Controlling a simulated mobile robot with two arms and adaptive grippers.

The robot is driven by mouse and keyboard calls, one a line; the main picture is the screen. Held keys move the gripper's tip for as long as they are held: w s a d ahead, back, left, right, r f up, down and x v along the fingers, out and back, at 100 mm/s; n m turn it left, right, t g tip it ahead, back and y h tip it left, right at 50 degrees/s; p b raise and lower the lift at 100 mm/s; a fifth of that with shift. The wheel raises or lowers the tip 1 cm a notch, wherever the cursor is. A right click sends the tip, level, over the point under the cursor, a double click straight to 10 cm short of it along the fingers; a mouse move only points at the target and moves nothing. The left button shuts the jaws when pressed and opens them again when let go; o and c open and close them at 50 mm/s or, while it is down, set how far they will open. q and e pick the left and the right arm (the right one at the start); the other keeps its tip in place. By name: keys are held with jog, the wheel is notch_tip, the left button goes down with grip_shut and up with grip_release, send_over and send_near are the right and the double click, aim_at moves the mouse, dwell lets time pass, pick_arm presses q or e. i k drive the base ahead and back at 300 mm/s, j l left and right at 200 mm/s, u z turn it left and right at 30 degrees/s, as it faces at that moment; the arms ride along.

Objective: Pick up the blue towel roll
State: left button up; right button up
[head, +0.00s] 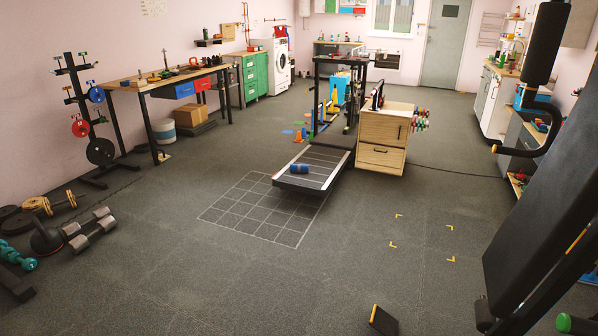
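A small blue roll (299,168) lies on its side on a low grey slatted platform (318,181) in the middle of the head view. The platform looks like a treadmill deck, with dark uprights at its far end. The roll lies near the platform's front left part, and nothing touches it from above. Neither of my grippers shows in this view.
A wooden cabinet (382,139) stands right of the platform. Dumbbells (93,228) lie at the left, and a weight rack (88,120) stands by the left wall. A large dark padded machine (540,240) fills the right. The floor in front of the platform is mostly clear.

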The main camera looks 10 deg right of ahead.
aim_at(298, 168)
jog(key=i+j+u, duration=0.2)
jog(key=i+j, duration=0.15)
jog(key=i, duration=0.4)
jog(key=i+j+u, duration=0.2)
jog(key=i, duration=0.6)
jog(key=i+j+u, duration=0.2)
jog(key=i, duration=0.55)
jog(key=i+l+z, duration=0.1)
jog(key=i, duration=0.6)
jog(key=i+l+z, duration=0.1)
jog(key=i, duration=0.6)
jog(key=i+l+z, duration=0.15)
jog(key=i, duration=0.55)
jog(key=i+j+z, duration=0.1)
jog(key=i, duration=0.6)
jog(key=i+j+z, duration=0.1)
jog(key=i, duration=0.6)
jog(key=i+j+z, duration=0.1)
jog(key=i, duration=0.6)
